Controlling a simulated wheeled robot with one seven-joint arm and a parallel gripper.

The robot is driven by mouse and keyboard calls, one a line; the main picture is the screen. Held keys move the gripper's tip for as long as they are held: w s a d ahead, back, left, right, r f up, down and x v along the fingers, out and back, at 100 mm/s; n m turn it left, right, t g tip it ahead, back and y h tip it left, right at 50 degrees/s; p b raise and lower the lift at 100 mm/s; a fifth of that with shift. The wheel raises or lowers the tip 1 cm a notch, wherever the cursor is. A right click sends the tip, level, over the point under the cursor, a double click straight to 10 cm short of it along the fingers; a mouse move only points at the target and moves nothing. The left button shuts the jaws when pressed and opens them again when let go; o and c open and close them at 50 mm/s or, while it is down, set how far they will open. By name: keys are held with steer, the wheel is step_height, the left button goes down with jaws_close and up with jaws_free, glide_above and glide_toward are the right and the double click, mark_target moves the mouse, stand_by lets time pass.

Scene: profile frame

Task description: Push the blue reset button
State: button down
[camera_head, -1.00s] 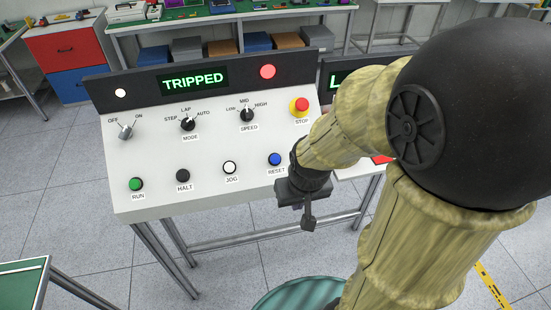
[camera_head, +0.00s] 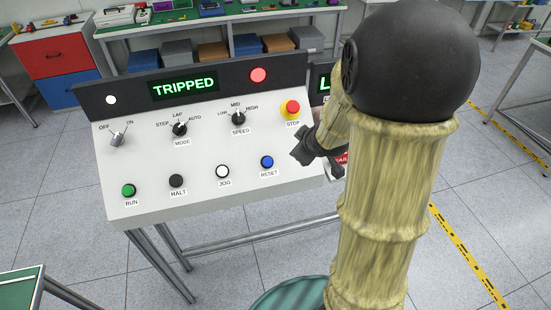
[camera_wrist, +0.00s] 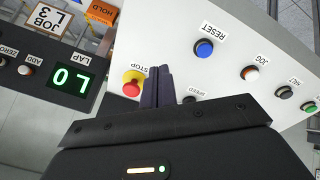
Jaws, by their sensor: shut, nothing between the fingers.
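The blue RESET button (camera_head: 267,162) is at the right end of the lower row on the sloped white control panel (camera_head: 200,150). Its label is just below it. It also shows uncovered in the wrist view (camera_wrist: 204,48), upside down, above and right of my fingers. My gripper (camera_head: 299,155) is just right of the button in the head view, partly hidden by my arm. In the wrist view my fingers (camera_wrist: 160,84) are together and empty, pointing toward the panel beside the STOP button. No contact with the blue button shows.
The red STOP button (camera_head: 292,108) with a yellow collar is close above my gripper. White JOG (camera_head: 223,171), black HALT (camera_head: 177,180) and green RUN (camera_head: 129,190) buttons line up to the left. The display (camera_head: 184,86) reads TRIPPED. Another panel (camera_wrist: 55,75) stands beside this one.

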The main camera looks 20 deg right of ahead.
steer(key=n+y, duration=0.3)
steer(key=n, duration=0.1)
steer(key=s+n+g+y+p, duration=0.1)
steer(key=n+y, duration=0.2)
steer(key=n, duration=0.2)
steer(key=s+n+g+y, duration=0.1)
steer(key=n+y, duration=0.3)
steer(key=n, duration=0.1)
steer(key=shift+d+f, duration=0.3)
steer(key=shift+f, duration=0.1)
steer(key=p, duration=0.3)
glide_toward(264, 163)
steer(key=x, duration=0.5)
steer(key=shift+s+a+r, duration=0.1)
steer(key=shift+a+r, duration=0.1)
steer(key=shift+r, duration=0.1)
steer(key=shift+w+f, duration=0.4)
steer(key=shift+f, duration=0.05)
